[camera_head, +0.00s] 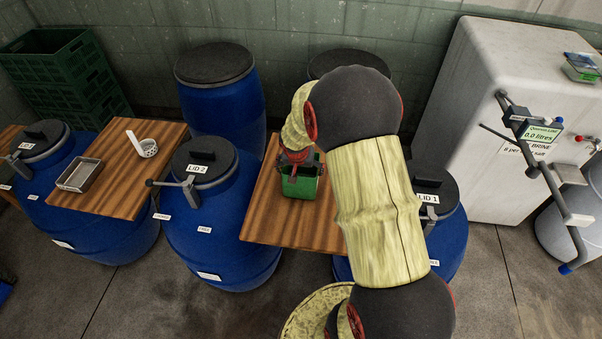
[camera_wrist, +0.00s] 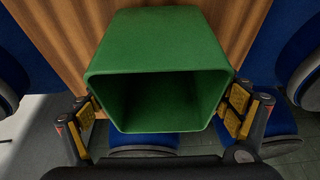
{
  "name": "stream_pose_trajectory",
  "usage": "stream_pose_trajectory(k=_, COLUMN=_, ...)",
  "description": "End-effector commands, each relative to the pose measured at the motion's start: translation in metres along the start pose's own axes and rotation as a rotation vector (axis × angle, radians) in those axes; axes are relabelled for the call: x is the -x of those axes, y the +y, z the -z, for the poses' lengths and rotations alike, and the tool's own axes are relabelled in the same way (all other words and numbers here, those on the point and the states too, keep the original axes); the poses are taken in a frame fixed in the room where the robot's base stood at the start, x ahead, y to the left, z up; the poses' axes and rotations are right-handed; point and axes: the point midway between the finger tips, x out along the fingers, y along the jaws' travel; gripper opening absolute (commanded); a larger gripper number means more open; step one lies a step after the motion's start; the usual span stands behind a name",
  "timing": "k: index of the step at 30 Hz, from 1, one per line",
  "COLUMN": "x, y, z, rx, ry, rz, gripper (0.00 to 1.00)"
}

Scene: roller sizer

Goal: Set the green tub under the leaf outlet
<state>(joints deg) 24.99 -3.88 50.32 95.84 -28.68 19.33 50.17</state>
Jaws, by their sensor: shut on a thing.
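The green tub (camera_head: 300,190) is over the right wooden board (camera_head: 272,221) in the head view; I cannot tell whether it rests on the board or hangs just above it. In the wrist view the tub (camera_wrist: 165,45) fills the middle, its dark open mouth facing the camera. My gripper (camera_head: 299,173) is shut on the tub. In the wrist view the yellow-padded fingers of my gripper (camera_wrist: 165,103) sit at its left and right sides. My arm covers part of the board. I cannot make out a leaf outlet.
Blue barrels with dark lids, such as the LID 2 barrel (camera_head: 219,235), stand around the boards. The left board (camera_head: 110,195) holds a metal tray (camera_head: 79,175) and a white strainer (camera_head: 147,147).

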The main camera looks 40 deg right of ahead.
Motion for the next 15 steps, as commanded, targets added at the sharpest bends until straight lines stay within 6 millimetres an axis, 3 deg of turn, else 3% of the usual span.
stream_pose_trajectory(k=3, x=-0.0111, y=-0.0004, z=-0.0042, rx=0.000, ry=0.001, rz=0.000, gripper=0.60)
stream_pose_trajectory(k=14, x=-0.0134, y=-0.0005, z=-0.0052, rx=-0.001, ry=0.001, rz=0.001, gripper=0.60)
stream_pose_trajectory(k=15, x=-0.0133, y=-0.0003, z=-0.0056, rx=0.000, ry=0.000, rz=0.000, gripper=0.91)
